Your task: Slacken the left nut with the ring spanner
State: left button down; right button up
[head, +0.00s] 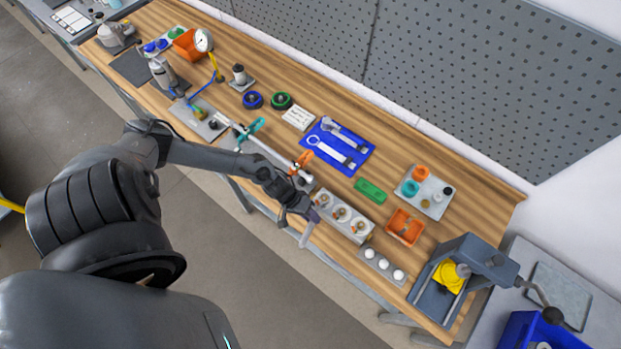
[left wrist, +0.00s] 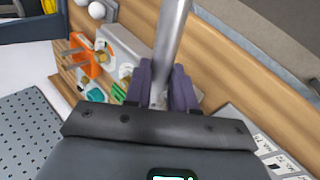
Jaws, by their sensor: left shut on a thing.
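My left gripper (head: 309,212) is at the table's front edge, beside the left end of a pale block (head: 347,228) carrying three brass fittings. The leftmost fitting (head: 323,201), the left nut, is just right of the gripper. In the left wrist view my purple fingers (left wrist: 162,92) are shut on a grey metal bar (left wrist: 171,40). The bar also shows in the head view (head: 305,237), reaching past the front edge; its far end is unclear. A ring spanner (head: 331,152) lies on a blue mat (head: 362,160) beside another spanner (head: 345,135). My right gripper is not in view.
A green block (head: 370,191), an orange tray (head: 416,231) and a plate with white balls (head: 383,263) stand near the fittings. A press-like frame (head: 462,270) is at the right end. A rail with orange and teal clamps (head: 251,129) lies to the left.

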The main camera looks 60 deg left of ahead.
pick_arm(q)
jog(key=shift+s+a+r, duration=0.1)
jog(key=shift+a, duration=0.1)
dwell(0.3)
jog(key=shift+r, duration=0.25)
dwell(0.5)
jog(key=shift+r, duration=0.3)
dwell(0.5)
jog(key=shift+r, duration=0.3)
dwell(0.5)
jog(key=shift+r, duration=0.3)
dwell(0.5)
jog(key=shift+r, duration=0.15)
jog(key=shift+r, duration=1.35)
